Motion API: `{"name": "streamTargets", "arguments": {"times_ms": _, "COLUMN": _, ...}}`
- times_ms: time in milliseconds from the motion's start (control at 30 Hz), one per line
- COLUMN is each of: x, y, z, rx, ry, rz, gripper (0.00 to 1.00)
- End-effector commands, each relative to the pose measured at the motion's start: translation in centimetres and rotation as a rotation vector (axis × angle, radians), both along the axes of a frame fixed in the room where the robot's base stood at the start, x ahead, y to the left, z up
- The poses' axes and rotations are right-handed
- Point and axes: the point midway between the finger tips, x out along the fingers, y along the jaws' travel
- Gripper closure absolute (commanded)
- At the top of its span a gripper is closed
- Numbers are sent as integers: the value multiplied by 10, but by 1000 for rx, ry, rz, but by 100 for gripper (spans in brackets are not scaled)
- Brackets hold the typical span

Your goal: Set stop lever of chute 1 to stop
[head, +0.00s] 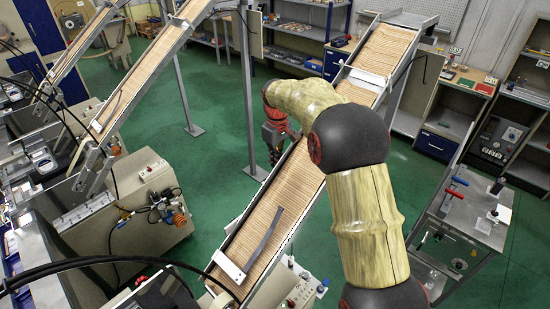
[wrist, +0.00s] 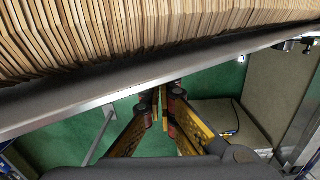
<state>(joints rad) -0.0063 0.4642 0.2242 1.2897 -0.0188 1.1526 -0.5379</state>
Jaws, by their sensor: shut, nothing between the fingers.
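A long sloping chute (head: 247,217) full of wooden sticks runs down through the middle of the head view. A dark flat bar (head: 262,236) lies along its lower part, above a white cross piece (head: 229,266). I cannot tell which part is the stop lever, and no label reading chute 1 is legible. My gripper (head: 275,160) is beside the chute's left side, partway up. In the wrist view, my gripper (wrist: 163,98) has its fingers together and empty, below the chute's metal side rail (wrist: 140,78). The stacked sticks (wrist: 120,35) show above the rail.
Two more chutes (head: 150,65) slope down on the left to grey machines. A metal post (head: 247,100) stands near my gripper. A workbench (head: 465,215) with red and blue handles is at the right. Green floor lies open between the chutes.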

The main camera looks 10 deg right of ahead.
Motion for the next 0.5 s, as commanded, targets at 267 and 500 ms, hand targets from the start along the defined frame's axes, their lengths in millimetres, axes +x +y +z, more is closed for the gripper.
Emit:
{"name": "streamTargets", "arguments": {"times_ms": 267, "x": 0, "y": 0, "z": -1, "rx": 0, "ry": 0, "rz": 0, "gripper": 100}}
{"name": "streamTargets", "arguments": {"times_ms": 500, "x": 1, "y": -1, "z": -19, "rx": 0, "ry": 0, "rz": 0, "gripper": 100}}
